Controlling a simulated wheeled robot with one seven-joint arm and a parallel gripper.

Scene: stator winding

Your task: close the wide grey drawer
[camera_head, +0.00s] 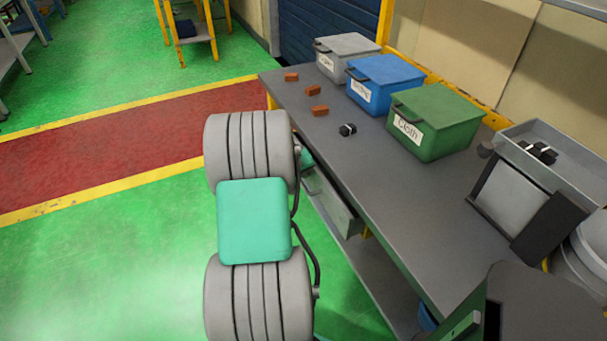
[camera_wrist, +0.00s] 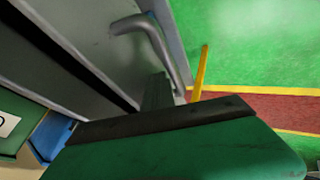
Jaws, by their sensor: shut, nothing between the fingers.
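The wide grey drawer (camera_head: 328,200) sits under the near edge of the workbench in the head view. It stands partly out past the bench edge, and my arm hides some of it. In the wrist view the drawer front (camera_wrist: 97,40) fills the upper left, with a bent grey bar handle (camera_wrist: 152,38) on it. My gripper (camera_wrist: 158,98) is shut and empty, its tip close to the handle and drawer front. I cannot tell whether it touches them. In the head view my arm hides most of the gripper.
On the workbench (camera_head: 400,225) stand grey (camera_head: 345,62), blue (camera_head: 383,85) and green (camera_head: 437,125) bins. Small brown blocks (camera_head: 320,110) and a black-and-white part (camera_head: 347,130) lie loose. A tray (camera_head: 560,170) stands at right. The green floor (camera_head: 110,260) at left is clear.

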